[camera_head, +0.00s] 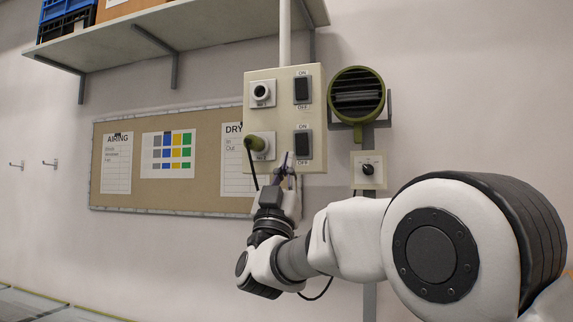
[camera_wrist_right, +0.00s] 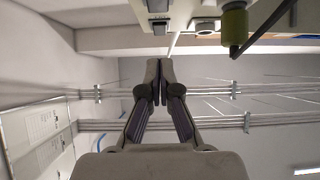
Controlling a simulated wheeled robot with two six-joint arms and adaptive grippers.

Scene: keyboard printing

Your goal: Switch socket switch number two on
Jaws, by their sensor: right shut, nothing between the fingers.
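The beige socket panel (camera_head: 284,72) hangs on the wall with two sockets on its left and two dark rocker switches on its right. The upper switch (camera_head: 302,90) and lower switch (camera_head: 302,144) each have ON above and OFF below. A green plug (camera_head: 255,143) sits in the lower socket, labelled as number 2, beside the lower switch. My right gripper (camera_head: 287,161) is shut and empty, its fingertips just below and left of the lower switch; contact cannot be told. In the right wrist view the shut fingers (camera_wrist_right: 160,76) point toward the panel, and the plug (camera_wrist_right: 235,22) is at upper right. My left gripper is out of view.
A round green heater or fan (camera_head: 357,95) is mounted right of the panel, above a small dial box (camera_head: 368,170). A cork board (camera_head: 112,195) with papers is on the wall at left. A shelf (camera_head: 170,38) runs above. The plug's black cable hangs near my gripper.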

